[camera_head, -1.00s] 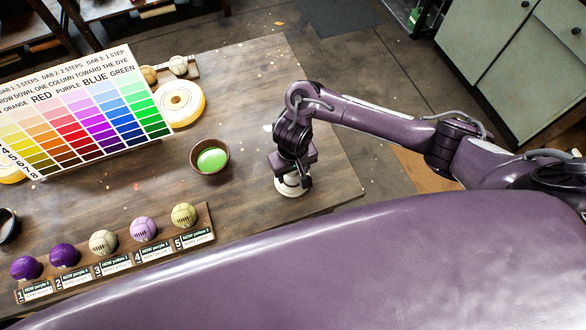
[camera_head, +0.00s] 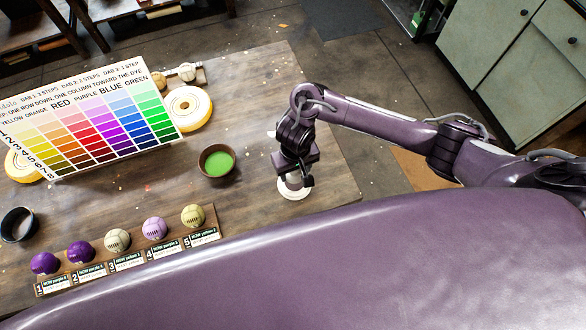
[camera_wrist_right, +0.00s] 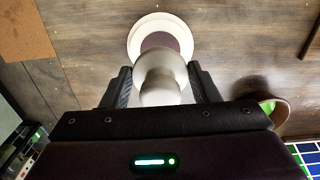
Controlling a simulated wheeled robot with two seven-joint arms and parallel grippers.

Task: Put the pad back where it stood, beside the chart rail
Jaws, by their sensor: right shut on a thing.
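My right gripper (camera_head: 293,180) is shut on the pad's pale rounded knob (camera_wrist_right: 162,80), which sits between its two fingers in the wrist view. A round white disc (camera_head: 297,193) lies just below the gripper, near the table's right edge. In the wrist view the disc (camera_wrist_right: 135,42) has a dark round centre beyond the knob. I cannot tell whether the pad touches it. The colour chart (camera_head: 90,120) stands tilted at the left. Its foot is mostly hidden, and I cannot make out a chart rail clearly. My left gripper is not in view.
A bowl of green dye (camera_head: 217,162) stands left of the gripper. A numbered rack (camera_head: 130,262) holds several balls at the front. A yellow-white ring (camera_head: 188,108) and a small ball rack (camera_head: 203,76) are behind. A dark cup (camera_head: 18,225) stands far left.

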